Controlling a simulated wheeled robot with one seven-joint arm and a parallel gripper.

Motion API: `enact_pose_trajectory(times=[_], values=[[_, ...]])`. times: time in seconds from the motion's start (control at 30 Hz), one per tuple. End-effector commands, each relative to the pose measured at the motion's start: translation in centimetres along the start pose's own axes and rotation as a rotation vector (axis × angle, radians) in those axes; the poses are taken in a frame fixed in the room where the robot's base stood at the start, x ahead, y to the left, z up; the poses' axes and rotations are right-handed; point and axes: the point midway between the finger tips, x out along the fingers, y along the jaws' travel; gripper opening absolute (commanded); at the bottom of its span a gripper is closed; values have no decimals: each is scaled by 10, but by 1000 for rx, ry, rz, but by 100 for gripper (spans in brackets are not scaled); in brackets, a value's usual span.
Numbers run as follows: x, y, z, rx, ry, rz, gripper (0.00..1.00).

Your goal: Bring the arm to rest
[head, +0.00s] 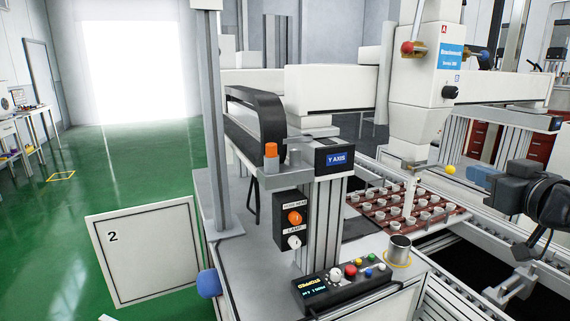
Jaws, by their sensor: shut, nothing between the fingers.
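The head view shows a potting machine with a white gantry (335,85). Its white dispensing head (425,75) hangs over a brown tray (378,217) holding several small white cups.
A control box (340,288) with coloured buttons and a metal cup (399,248) stand on the machine's front ledge. A white panel marked 2 (145,255) stands at left. A black device (525,190) is at right. Green floor (130,165) is open at left.

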Motion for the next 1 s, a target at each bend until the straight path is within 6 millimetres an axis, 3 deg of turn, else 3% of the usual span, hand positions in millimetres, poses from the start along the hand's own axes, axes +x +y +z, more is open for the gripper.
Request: enact_pose_trajectory(times=[0.03,0.2,0.5,0.8,1.0], values=[[-5,-14,25,31,-9,4,0],[-28,-50,89,110,-21,34,0],[-98,-111,183,199,-58,86,0],[-195,-160,245,222,-101,123,0],[-267,-183,266,208,-129,127,0]])
